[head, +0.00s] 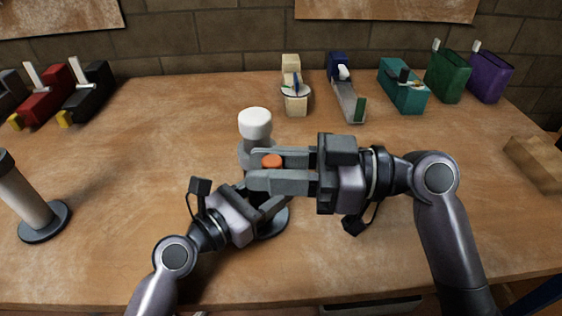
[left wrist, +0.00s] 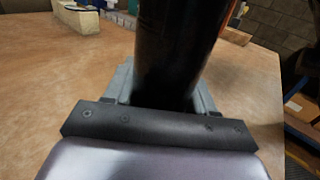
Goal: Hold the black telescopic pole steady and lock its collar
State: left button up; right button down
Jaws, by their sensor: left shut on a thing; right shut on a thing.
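The black telescopic pole stands upright on a dark round base (head: 273,224) in the middle of the table. Its white cap (head: 255,124) and a grey section (head: 246,150) show above my right gripper. In the left wrist view the black pole (left wrist: 178,50) fills the space between the fingers. My left gripper (head: 268,203) is shut on the pole low down, near the base. My right gripper (head: 260,167) reaches in from the right above it, shut around the collar area. An orange piece (head: 272,160) shows between its fingers. The collar itself is mostly hidden by the right fingers.
Another pole (head: 22,197) on a round base stands at the far left. Red and black tools (head: 88,95) lie at the back left. Clamp-like tools (head: 294,92) and teal, green and purple boxes (head: 404,88) line the back. A brown block (head: 538,165) lies at right.

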jog(key=shift+t, duration=0.3)
jog(key=c, duration=0.9)
grip_release()
jog(key=d, duration=0.4)
jog(key=s+d, duration=0.1)
jog(key=d, duration=0.3)
jog(key=s+d, duration=0.1)
jog(key=d, duration=0.2)
jog(key=shift+d, duration=0.4)
pick_arm(q)
jog(key=o, duration=1.5)
